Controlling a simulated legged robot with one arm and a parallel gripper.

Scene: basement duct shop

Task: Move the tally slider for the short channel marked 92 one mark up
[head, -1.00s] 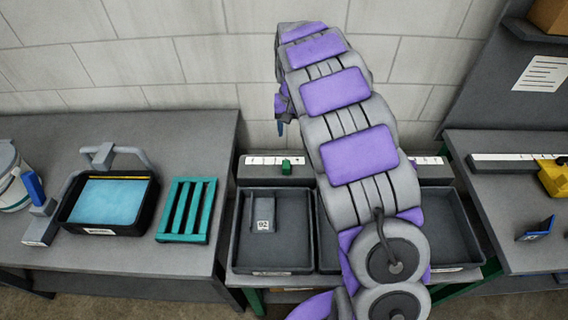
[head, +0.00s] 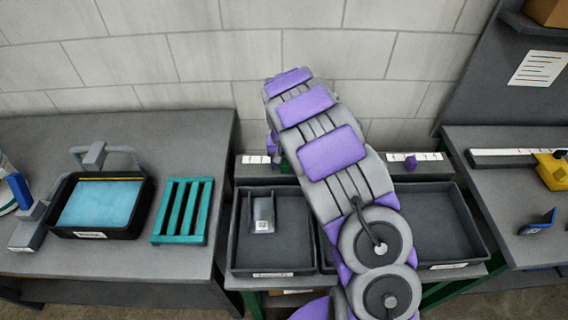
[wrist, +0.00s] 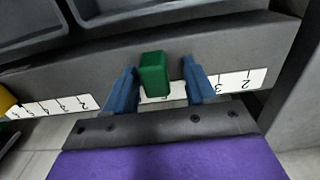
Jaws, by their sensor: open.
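The short channel marked 92 (head: 263,214) lies in the left bin (head: 242,255) of the middle bench. Above that bin, a green tally slider (head: 286,166) on a dark rail is mostly hidden behind my arm in the head view. In the wrist view the green slider (wrist: 153,74) stands between the two blue fingers of my gripper (wrist: 158,68). The fingers are open, one on each side of it, with a visible gap on the right; contact on the left is unclear. The white scale strip (wrist: 240,81) shows numerals upside down; the mark at the slider is partly hidden.
A purple slider (head: 410,162) is farther right on the rail. A yellow object (wrist: 6,100) shows at the wrist view's left edge. The left bench holds a black tray (head: 150,215) with a blue surface and a teal rack (head: 183,211).

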